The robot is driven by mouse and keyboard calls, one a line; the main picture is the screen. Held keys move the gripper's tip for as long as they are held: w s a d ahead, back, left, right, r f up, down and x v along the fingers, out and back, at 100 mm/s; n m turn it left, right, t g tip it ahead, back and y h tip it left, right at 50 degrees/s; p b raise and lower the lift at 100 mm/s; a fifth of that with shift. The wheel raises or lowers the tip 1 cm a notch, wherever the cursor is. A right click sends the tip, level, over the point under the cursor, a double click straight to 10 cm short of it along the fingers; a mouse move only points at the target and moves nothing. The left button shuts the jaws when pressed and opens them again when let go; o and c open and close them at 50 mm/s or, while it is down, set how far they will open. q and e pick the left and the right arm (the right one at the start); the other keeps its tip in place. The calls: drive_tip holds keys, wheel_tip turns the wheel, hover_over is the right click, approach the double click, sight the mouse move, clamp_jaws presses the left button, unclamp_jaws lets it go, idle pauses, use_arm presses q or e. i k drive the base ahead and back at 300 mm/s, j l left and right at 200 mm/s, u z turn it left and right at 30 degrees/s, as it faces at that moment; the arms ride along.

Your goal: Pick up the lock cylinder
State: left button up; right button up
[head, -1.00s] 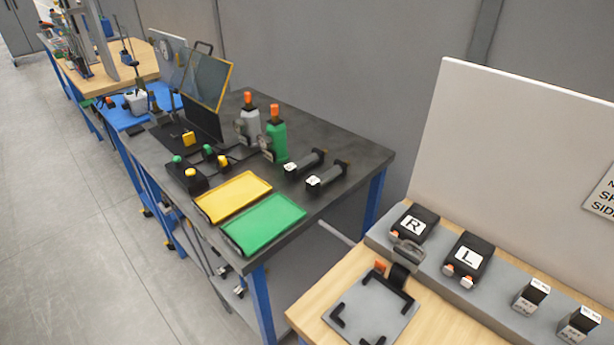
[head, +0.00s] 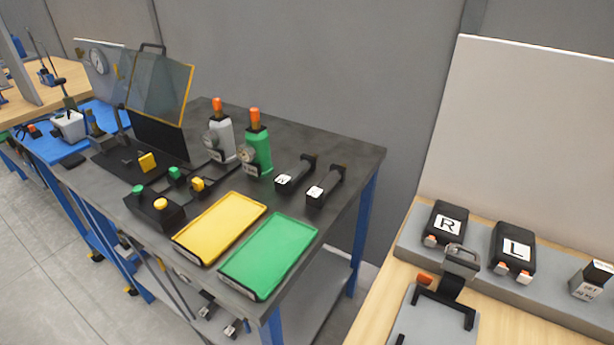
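Two dark rod-like parts with white labels lie side by side near the right end of the dark workbench: a left one (head: 295,176) and a right one (head: 327,185). Either looks like it could be the lock cylinder. Their labels are too small to read. Both lie apart from the trays, with nothing on top of them. Neither of my grippers is in view.
On the dark bench (head: 345,148) stand a grey bottle (head: 222,140) and a green bottle (head: 259,150) with orange tops. A yellow tray (head: 222,228) and green tray (head: 268,256) lie in front. A button box (head: 155,212) is left. A wooden bench (head: 385,300) is right.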

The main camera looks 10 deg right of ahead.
sight(315, 197)
drive_tip(key=i+j, duration=0.15)
drive_tip(key=j, duration=0.2)
drive_tip(key=i+j+z, duration=0.15)
drive_tip(key=j, duration=0.15)
drive_tip(key=i+j, duration=0.1)
drive_tip(key=j, duration=0.25)
drive_tip(key=i+j+z, duration=0.15)
drive_tip(key=j, duration=0.55)
drive_tip(key=i+z, duration=0.05)
drive_tip(key=i, duration=0.05)
